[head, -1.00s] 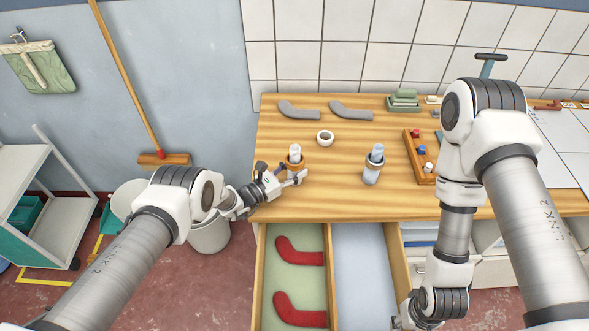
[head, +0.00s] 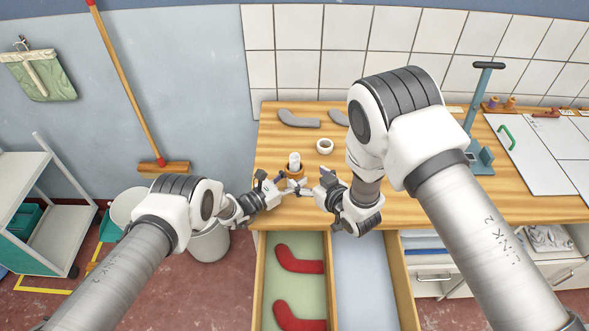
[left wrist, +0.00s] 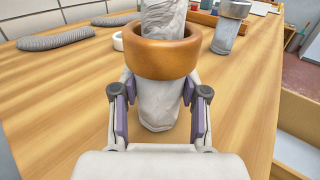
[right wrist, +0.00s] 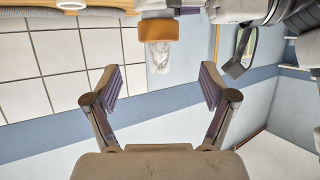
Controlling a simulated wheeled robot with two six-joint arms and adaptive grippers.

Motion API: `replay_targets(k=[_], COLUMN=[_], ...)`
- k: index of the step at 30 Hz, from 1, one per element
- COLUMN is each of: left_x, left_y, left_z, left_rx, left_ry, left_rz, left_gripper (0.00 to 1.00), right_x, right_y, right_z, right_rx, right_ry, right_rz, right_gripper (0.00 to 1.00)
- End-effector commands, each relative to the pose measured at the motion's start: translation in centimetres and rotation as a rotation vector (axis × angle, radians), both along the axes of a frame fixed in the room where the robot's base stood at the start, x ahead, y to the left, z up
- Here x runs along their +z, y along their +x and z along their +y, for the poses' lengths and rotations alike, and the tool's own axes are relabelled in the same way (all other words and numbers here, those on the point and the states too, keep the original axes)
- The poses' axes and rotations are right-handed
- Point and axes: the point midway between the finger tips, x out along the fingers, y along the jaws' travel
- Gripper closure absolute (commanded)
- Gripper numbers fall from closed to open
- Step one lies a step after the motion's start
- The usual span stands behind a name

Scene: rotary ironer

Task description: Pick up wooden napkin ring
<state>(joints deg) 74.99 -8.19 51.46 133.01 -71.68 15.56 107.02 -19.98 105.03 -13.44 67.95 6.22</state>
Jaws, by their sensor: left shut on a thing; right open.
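The wooden napkin ring (head: 294,173) is orange-brown and sits around an upright rolled marbled grey-white napkin (head: 294,158) near the table's front edge. In the left wrist view the ring (left wrist: 160,55) is above my left fingers, with the napkin (left wrist: 157,100) showing above and below it. My left gripper (head: 293,187) is shut on the napkin below the ring. My right gripper (head: 315,187) is open and empty, just right of the napkin. In the right wrist view the ring (right wrist: 158,30) lies beyond the open fingertips (right wrist: 160,85), apart from them.
A small white ring (head: 324,146) and grey sock-like shapes (head: 298,119) lie behind. A second rolled napkin (left wrist: 230,30) stands to the right, mostly hidden by my right arm in the head view. An open drawer (head: 365,260) juts out below the table, with red shapes (head: 300,260) in it.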

Motion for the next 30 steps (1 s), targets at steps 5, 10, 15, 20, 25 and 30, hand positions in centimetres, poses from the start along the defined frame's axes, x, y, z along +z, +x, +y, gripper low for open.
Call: replay_targets(k=[5, 10, 15, 20, 25, 30], left_x=[0.1, 0.0, 0.0, 0.0, 0.0, 0.0], left_y=[0.0, 0.0, 0.0, 0.0, 0.0, 0.0], left_z=[0.0, 0.0, 0.0, 0.0, 0.0, 0.0], left_rx=[0.000, 0.000, 0.000, 0.000, 0.000, 0.000], left_ry=[0.000, 0.000, -0.001, -0.001, -0.001, -0.001], left_rz=[-0.001, 0.000, -0.001, -0.001, -0.001, -0.001], left_gripper=[0.73, 0.73, 0.73, 0.73, 0.73, 0.73], right_x=[-1.3, -2.4, -3.7, -4.0, -4.0, -4.0], right_y=[2.6, 4.2, 6.6, 7.1, 7.0, 7.0], right_z=[1.5, 2.4, 3.6, 3.9, 3.8, 3.8], right_rx=[0.000, -0.002, -0.003, -0.004, -0.004, -0.004], right_ry=[0.001, 0.001, 0.000, -0.001, -0.001, -0.001], right_rz=[0.000, 0.002, 0.001, 0.004, 0.004, 0.004], right_gripper=[0.17, 0.17, 0.17, 0.17, 0.41, 0.70])
